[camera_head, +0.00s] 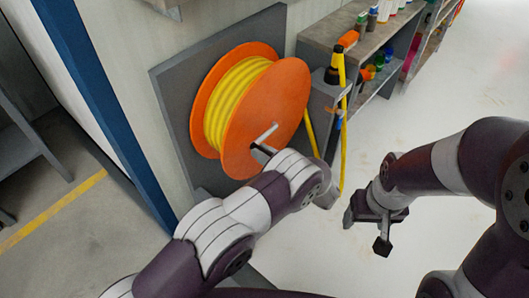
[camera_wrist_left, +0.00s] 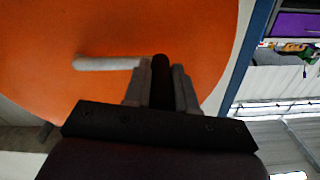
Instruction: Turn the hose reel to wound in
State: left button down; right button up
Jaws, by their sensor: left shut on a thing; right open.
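The hose reel has orange round flanges (camera_head: 283,100) and yellow hose (camera_head: 232,100) wound between them. It is mounted on a grey wall panel (camera_head: 170,100). A pale crank arm (camera_head: 266,133) stands out from the near flange and also shows in the left wrist view (camera_wrist_left: 105,63). My left gripper (camera_head: 263,151) is at the crank's outer end. In the left wrist view my left gripper (camera_wrist_left: 161,88) is shut on the black crank handle (camera_wrist_left: 160,70), close in front of the orange flange (camera_wrist_left: 60,30). My right gripper (camera_head: 368,232) is open and empty, below right of the reel.
A yellow hose length (camera_head: 343,130) hangs right of the reel, beside a grey shelf (camera_head: 322,95). Shelves with bottles and small items (camera_head: 375,45) run along the wall behind. A blue post (camera_head: 100,90) stands left of the reel. The pale floor (camera_head: 450,95) at right is open.

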pick_arm(q)
jog(key=shift+r+m, duration=0.3)
jog(key=shift+r, duration=0.15)
jog(key=shift+w+d+r+p, duration=0.1)
jog(key=shift+r+p, duration=0.3)
jog(key=shift+r, duration=0.1)
jog(key=c, duration=0.9)
grip_release()
